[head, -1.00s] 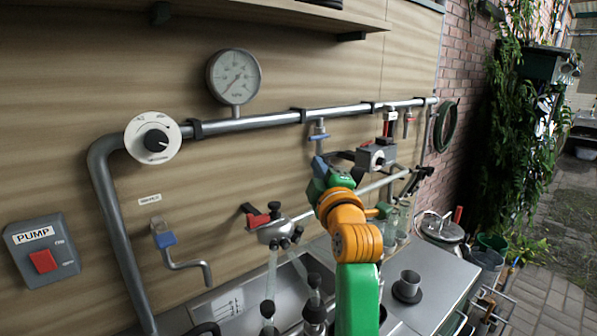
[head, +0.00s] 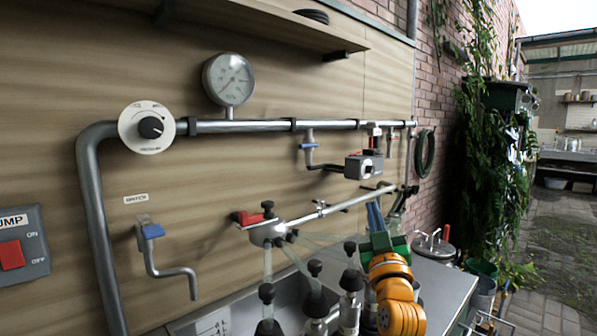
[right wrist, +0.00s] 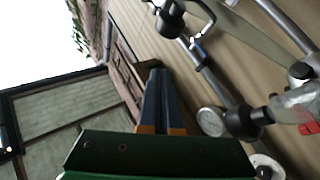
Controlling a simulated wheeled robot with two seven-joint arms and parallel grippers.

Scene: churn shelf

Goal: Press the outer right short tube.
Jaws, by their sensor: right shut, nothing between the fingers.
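A metal claw piece (head: 266,233) with a red lever hangs at the wall. Clear short tubes (head: 268,262) run from it to black-capped cups standing at the sink; one cup (head: 350,282) is at the right of the group. The outer right short tube is hard to single out. My right gripper (head: 373,207), green with blue fingers, is right of the cups, fingers up, apart from the tubes as far as I can tell. In the right wrist view its fingers (right wrist: 160,75) are together and empty. My left gripper is out of view.
A horizontal pipe (head: 260,126) carries a gauge (head: 229,79) and a dial (head: 147,127). A crank handle (head: 163,263) and a pump switch (head: 22,247) are at left. A lidded can (head: 434,246) and plants stand right.

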